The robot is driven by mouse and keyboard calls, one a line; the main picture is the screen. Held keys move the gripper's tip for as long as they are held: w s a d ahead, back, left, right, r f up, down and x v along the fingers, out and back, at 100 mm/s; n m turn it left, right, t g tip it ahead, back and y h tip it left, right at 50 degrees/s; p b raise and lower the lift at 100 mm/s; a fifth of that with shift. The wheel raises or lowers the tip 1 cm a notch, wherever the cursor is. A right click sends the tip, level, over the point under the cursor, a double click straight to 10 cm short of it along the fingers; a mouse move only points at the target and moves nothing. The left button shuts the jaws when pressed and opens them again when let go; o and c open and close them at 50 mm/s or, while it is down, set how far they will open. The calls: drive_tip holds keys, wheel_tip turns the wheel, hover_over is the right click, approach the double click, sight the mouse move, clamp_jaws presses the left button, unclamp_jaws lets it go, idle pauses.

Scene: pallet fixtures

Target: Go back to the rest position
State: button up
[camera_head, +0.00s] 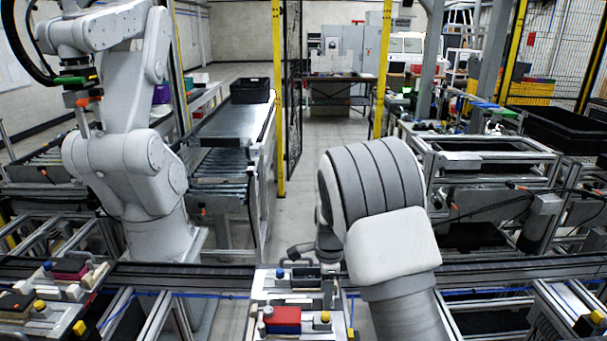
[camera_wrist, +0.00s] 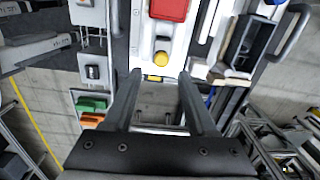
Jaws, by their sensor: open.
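My gripper (camera_wrist: 160,78) is open in the wrist view, its two dark fingers apart with nothing held between them. A white pallet fixture (camera_wrist: 141,48) lies beyond the fingertips. It carries a red block (camera_wrist: 169,9) and a yellow round knob (camera_wrist: 161,59), which shows just past the gap between the fingers. In the head view the same fixture shows at the bottom centre, with the red block (camera_head: 283,318) and the yellow knob (camera_head: 325,317). My arm hangs over its right side there and hides part of it.
A dark rail (camera_head: 190,275) runs across the front. Another fixture with a yellow knob (camera_head: 40,306) stands at left. A large white robot arm (camera_head: 135,160) stands behind it. A black crate (camera_head: 250,90) sits on a conveyor. The floor aisle (camera_head: 298,205) behind is clear.

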drive_tip(key=s+d+r+n+t+y+b, duration=0.1)
drive_tip(key=s+d+r+n, duration=0.1)
drive_tip(key=s+r+n, duration=0.5)
drive_tip(key=s+d+r+n+t, duration=0.25)
drive_tip(key=s+r, duration=0.35)
drive_tip(key=r, duration=0.5)
drive_tip(key=s+d+r+n+t, duration=0.1)
drive_tip(key=s+n, duration=0.3)
drive_tip(key=s, duration=0.4)
drive_tip(key=s+d+r+n+t+h+b, duration=0.1)
drive_tip(key=s+n, duration=0.3)
drive_tip(key=s, duration=0.4)
drive_tip(key=shift+d+r+b, duration=0.3)
drive_tip(key=shift+d+r, duration=0.35)
drive_tip(key=shift+d, duration=0.2)
drive_tip(key=shift+w+a, duration=0.1)
drive_tip(key=shift+a, duration=0.05)
